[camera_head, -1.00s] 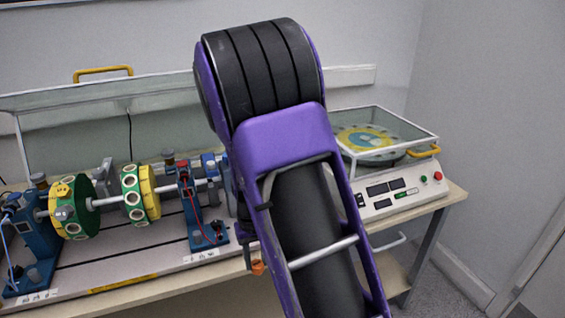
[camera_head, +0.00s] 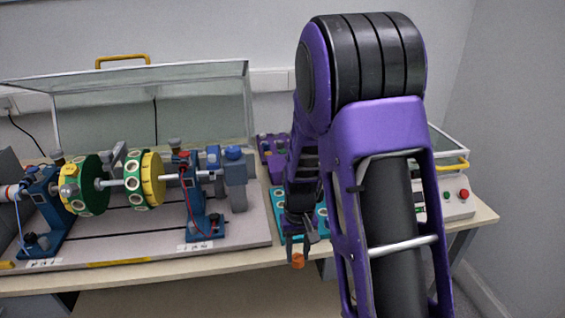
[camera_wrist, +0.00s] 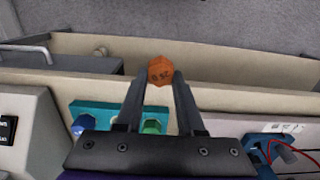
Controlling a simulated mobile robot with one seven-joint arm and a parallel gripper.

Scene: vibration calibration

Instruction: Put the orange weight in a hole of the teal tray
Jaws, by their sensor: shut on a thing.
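The orange weight (camera_head: 298,261) is held at the tips of my gripper (camera_head: 297,243), in front of the bench's front edge in the head view. In the wrist view the orange weight (camera_wrist: 159,72) sits between the two fingertips (camera_wrist: 159,82), with dark markings on its face. The teal tray (camera_head: 279,203) lies on the bench just behind my gripper, partly hidden by my arm. In the wrist view the teal tray (camera_wrist: 92,108) shows behind the fingers, with a blue piece (camera_wrist: 83,125) and a green piece (camera_wrist: 152,127) on it.
A purple tray (camera_head: 268,142) with small pieces stands behind the teal tray. Left is the rotor rig with green-yellow discs (camera_head: 153,180), blue supports (camera_head: 200,215) and a raised clear cover (camera_head: 150,105). Right is a control box (camera_head: 455,208), partly behind my arm. Open space lies before the bench.

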